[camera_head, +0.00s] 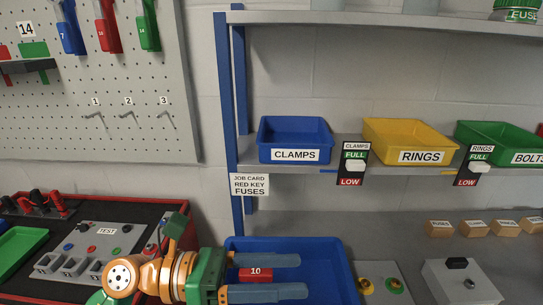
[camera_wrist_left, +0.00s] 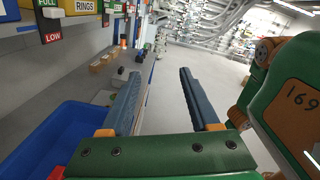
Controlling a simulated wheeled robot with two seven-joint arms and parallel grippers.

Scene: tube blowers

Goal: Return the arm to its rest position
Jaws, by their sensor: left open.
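My left arm comes in from the bottom left in the head view. Its gripper (camera_head: 303,276) is open, with two blue-grey fingers apart and pointing right over the large blue bin (camera_head: 335,255). Nothing is held between the fingers. In the left wrist view the gripper (camera_wrist_left: 160,73) also shows open and empty, with floor and room beyond the fingertips. A red piece marked 10 (camera_head: 256,274) shows between the fingers in the head view, seemingly below them in the bin. My right gripper is not in view.
A shelf carries a blue CLAMPS bin (camera_head: 293,140), a yellow RINGS bin (camera_head: 408,140) and a green BOLTS bin (camera_head: 500,140). A blue post (camera_head: 228,90) stands at its left end. Grey boxes (camera_head: 460,282) sit on the bench at right. A test panel (camera_head: 90,250) lies at left.

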